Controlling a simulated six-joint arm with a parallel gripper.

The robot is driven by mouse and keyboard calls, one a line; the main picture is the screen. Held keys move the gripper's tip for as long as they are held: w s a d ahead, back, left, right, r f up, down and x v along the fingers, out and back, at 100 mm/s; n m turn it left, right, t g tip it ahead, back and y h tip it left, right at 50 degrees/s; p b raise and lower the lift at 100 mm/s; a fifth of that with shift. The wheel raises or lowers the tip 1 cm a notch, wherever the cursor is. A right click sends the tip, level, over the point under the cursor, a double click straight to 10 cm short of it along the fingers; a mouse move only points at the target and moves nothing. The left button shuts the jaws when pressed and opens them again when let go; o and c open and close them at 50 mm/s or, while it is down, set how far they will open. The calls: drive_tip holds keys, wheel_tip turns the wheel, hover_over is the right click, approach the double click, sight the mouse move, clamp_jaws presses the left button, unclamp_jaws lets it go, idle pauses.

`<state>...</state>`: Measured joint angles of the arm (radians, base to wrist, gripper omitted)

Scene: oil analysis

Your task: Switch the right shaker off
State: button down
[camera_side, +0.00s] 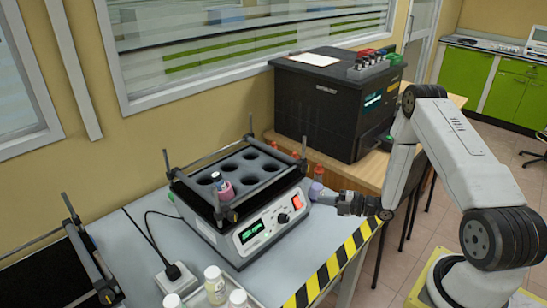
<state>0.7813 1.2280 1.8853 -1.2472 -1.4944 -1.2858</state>
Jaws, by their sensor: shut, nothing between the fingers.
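The right shaker (249,237) is a white and black machine on the grey table. Its green display (251,231) is lit. A red-orange switch (297,201) sits at the right end of its front panel, with a small knob (283,218) beside it. My gripper (316,190) is shut and empty, just right of the panel near the switch. I cannot tell whether it touches the panel.
Another shaker (85,262) is partly in view at the left edge. Several white-capped bottles (215,284) stand at the table's front. A power plug and socket (174,276) lie left of the shaker. A large black machine (325,105) stands behind. Yellow-black tape (335,264) marks the table edge.

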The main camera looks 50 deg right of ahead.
sight(297, 204)
drive_tip(key=shift+s+d+f+n+t+y, duration=0.15)
drive_tip(key=shift+s+n+t+y, duration=0.1)
drive_tip(key=shift+s, duration=0.25)
drive_tip(key=shift+s+a+f+n+t+y, duration=0.15)
drive_tip(key=shift+s+n+t+y, duration=0.1)
drive_tip(key=shift+s, duration=0.25)
drive_tip(key=shift+w+d+f, duration=0.1)
drive_tip(key=w+f, duration=0.5)
drive_tip(key=w, duration=0.2)
drive_tip(key=shift+w+f, duration=0.3)
drive_tip(key=shift+w, duration=0.3)
idle(3.2)
idle(0.3)
drive_tip(key=shift+s+r, duration=0.4)
drive_tip(key=shift+s, duration=0.2)
drive_tip(key=shift+s+r, duration=0.7)
drive_tip(key=shift+s, duration=0.35)
drive_tip(key=shift+s+r, duration=0.7)
drive_tip(key=shift+s, duration=0.3)
